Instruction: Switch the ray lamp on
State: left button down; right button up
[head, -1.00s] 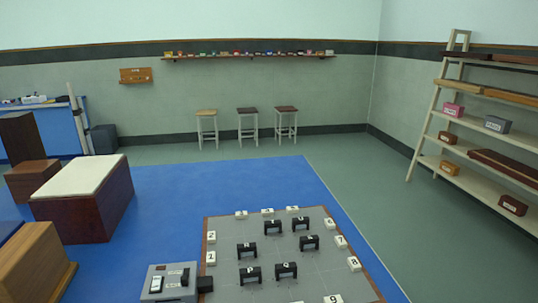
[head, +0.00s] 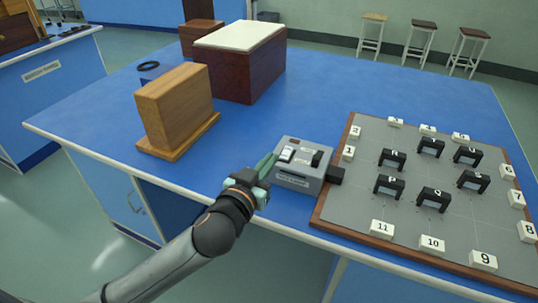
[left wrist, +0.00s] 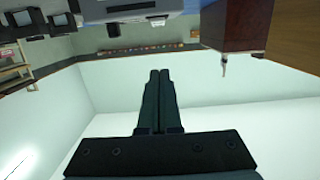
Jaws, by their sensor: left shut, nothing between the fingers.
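The ray lamp seems to be the grey box (head: 298,180) at the table's front edge, with a black nozzle (head: 335,175) on its right side. On its top are a white rocker switch (head: 287,154) and a black part (head: 317,158). The label on its front is too small to read. My left gripper (head: 268,160) is shut and empty, just left of the box, its fingertips near the white switch; I cannot tell if they touch the box. In the left wrist view the shut fingers (left wrist: 159,75) point towards a grey body (left wrist: 130,10) at the top edge.
Right of the box lies a grey board (head: 410,225) with a wooden rim, several black arches and numbered white blocks. A wooden block (head: 175,105) on a base and a dark red box (head: 240,65) with a pale top stand behind left. Blue tabletop (head: 330,95) is clear behind the grey box.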

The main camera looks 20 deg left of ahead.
pick_arm(q)
send_over(285, 156)
jog(key=shift+s+f, duration=0.25)
jog(key=shift+s, duration=0.15)
jog(key=f, duration=0.2)
jog(key=shift+w+f, duration=0.3)
jog(key=shift+f, duration=0.05)
jog(key=shift+f+b, duration=0.3)
jog(key=shift+f, duration=0.05)
jog(key=shift+w+f, duration=0.1)
jog(key=shift+f, duration=0.25)
pick_arm(e)
jog(key=shift+s+a+f, duration=0.2)
jog(key=shift+a+f, duration=0.1)
jog(key=shift+f, duration=0.1)
